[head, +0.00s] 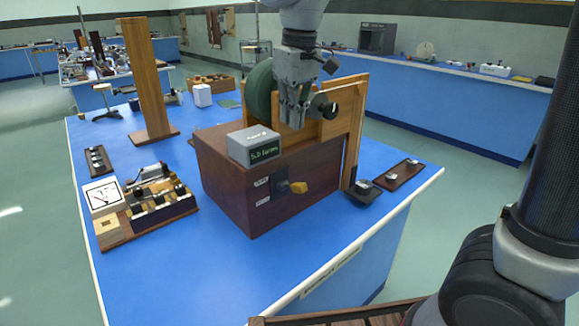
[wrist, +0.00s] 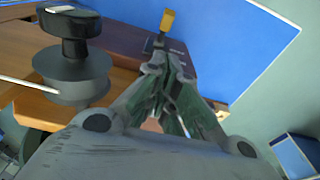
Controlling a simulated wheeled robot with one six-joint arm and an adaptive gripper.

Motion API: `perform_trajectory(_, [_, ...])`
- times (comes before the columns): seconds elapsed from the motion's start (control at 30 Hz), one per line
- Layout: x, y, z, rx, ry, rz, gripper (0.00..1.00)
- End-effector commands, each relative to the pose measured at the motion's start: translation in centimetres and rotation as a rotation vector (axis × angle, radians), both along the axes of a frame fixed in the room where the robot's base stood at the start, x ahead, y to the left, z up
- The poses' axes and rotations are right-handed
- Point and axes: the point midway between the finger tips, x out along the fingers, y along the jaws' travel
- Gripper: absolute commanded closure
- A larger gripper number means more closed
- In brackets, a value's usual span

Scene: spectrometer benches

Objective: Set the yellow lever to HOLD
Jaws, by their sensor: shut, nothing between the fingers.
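The yellow lever (head: 299,187) sits on a black pivot on the front face of a dark wooden box (head: 222,185). Its handle points to the right and slightly down. Two small labels are left of the pivot, one above the other, too small to read. My gripper (head: 292,124) is shut and empty, above the box top and higher than the lever, apart from it. In the wrist view the yellow lever (wrist: 167,20) shows beyond my shut fingertips (wrist: 160,66), with a gap between.
A grey box with a display (head: 254,146) stands on the wooden box, left of my gripper. A black knob (head: 323,106) is close beside my gripper; it looms in the wrist view (wrist: 68,32). A wooden frame with a green wheel (head: 262,90) stands behind. Blue bench (head: 225,270) is clear in front.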

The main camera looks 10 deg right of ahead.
Motion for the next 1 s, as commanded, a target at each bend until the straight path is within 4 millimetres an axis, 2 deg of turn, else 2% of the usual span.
perform_trajectory(0.07, [0.1,0.1,0.6,0.003,-0.003,-0.010,1.00])
perform_trajectory(0.37, [-0.1,-0.2,0.5,-0.002,0.005,-0.021,1.00])
perform_trajectory(0.53, [0.0,-0.2,-0.4,-0.004,0.007,-0.021,1.00])
perform_trajectory(0.67, [0.1,-0.1,-2.4,-0.005,0.008,-0.021,1.00])
perform_trajectory(1.0, [0.8,0.4,-9.5,-0.005,0.008,-0.021,1.00])
